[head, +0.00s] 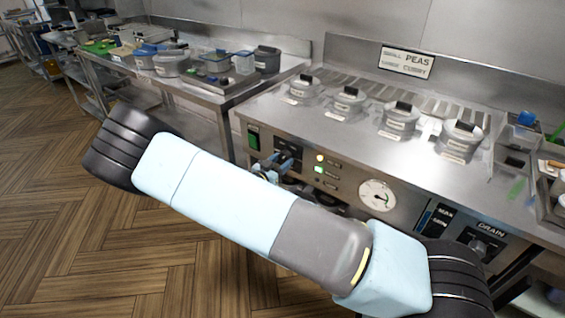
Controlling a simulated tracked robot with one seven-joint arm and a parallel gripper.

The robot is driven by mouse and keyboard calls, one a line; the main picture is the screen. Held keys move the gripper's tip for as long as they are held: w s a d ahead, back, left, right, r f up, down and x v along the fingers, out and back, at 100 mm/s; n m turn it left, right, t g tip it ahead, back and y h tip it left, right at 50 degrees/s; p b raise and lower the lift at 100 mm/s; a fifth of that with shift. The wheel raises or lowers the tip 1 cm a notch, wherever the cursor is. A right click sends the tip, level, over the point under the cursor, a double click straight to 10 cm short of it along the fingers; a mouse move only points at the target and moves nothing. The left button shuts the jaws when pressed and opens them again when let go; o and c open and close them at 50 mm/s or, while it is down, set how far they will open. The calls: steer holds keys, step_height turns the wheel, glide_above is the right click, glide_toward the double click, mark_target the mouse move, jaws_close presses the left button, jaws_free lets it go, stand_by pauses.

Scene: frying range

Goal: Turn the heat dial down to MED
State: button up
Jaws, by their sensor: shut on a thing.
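The heat dial is on the front panel (345,182) of the frying range, behind my gripper, which hides most or all of it. My gripper (272,170) is at the left part of the panel, just below a dark label plate (288,147), and is shut on the dial. The fingertips are small and partly covered by my own arm. The dial's pointer and the MED mark cannot be read from here.
Right of my gripper are an amber lamp (320,158), a lit green lamp (318,170) and a round gauge (378,195). A green switch (252,139) is to the left. A DRAIN knob (478,246) is far right. Lidded pots (396,122) stand on top.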

steer(key=shift+c, duration=0.6)
steer(key=shift+m, duration=0.4)
steer(key=o, duration=1)
steer(key=shift+o, duration=0.2)
steer(key=shift+s, duration=0.1)
steer(key=v, duration=1.3)
steer(key=shift+s+a, duration=0.2)
steer(key=shift+a, duration=0.05)
